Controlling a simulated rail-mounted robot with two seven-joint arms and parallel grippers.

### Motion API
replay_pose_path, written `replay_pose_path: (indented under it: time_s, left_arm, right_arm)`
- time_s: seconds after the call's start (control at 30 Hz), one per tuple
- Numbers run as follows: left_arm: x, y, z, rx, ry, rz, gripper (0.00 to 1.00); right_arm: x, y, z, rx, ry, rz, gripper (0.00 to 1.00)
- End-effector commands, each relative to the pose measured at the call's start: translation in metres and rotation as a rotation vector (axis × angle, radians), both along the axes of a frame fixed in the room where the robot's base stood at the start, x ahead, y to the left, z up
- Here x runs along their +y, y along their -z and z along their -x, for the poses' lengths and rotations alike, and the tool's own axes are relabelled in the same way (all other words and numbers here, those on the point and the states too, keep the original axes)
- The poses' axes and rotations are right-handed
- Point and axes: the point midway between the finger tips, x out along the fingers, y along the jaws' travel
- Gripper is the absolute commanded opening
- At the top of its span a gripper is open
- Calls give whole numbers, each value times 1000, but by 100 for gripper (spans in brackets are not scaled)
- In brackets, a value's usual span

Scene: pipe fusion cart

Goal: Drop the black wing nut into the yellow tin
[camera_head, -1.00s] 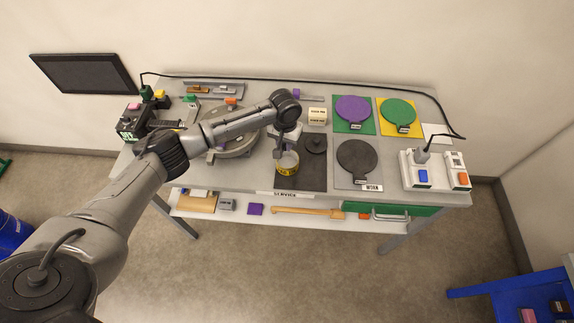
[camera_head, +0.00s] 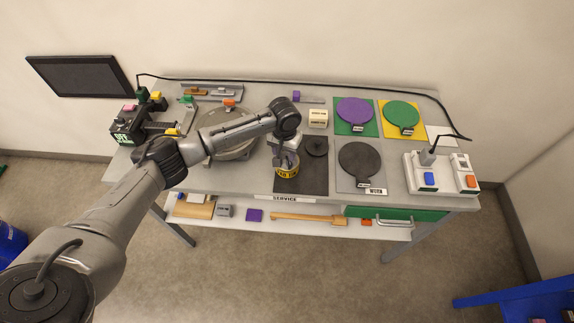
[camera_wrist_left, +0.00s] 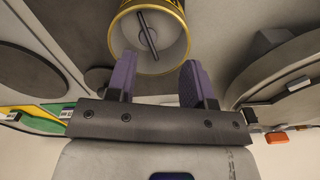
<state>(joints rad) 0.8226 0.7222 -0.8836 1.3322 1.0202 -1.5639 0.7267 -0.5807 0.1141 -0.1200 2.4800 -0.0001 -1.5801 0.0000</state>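The yellow tin (camera_head: 287,174) stands on the dark service mat, with its open mouth facing up. It also shows at the top of the left wrist view (camera_wrist_left: 150,68), where I see its pale inside. A thin dark piece (camera_wrist_left: 147,32) shows within the tin's mouth; it may be the black wing nut, but its shape is not clear. My left gripper (camera_wrist_left: 157,80) is open, its two purple-grey fingers apart with nothing between them. In the head view it is right above the tin and partly hides its mouth. My right gripper is not in view.
A dark round disc (camera_head: 316,147) lies on the mat just right of the tin. A grey round fixture (camera_head: 232,145) is to the left, under my forearm.

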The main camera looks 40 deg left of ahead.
Motion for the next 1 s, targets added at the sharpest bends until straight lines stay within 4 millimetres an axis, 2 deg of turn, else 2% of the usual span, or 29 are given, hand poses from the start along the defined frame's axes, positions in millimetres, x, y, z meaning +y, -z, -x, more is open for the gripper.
replay_pose_path:
  time_s: [0.37,0.47,0.8,1.0]
  left_arm:
    - [0,-5,0,0,0,1,52]
    - [0,-17,0,-2,1,0,52]
    - [0,-84,0,-3,1,0,52]
    - [0,-115,0,-1,1,1,52]
  right_arm:
    - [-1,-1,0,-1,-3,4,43]
    - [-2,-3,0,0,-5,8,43]
    - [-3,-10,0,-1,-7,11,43]
    - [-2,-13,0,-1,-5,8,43]
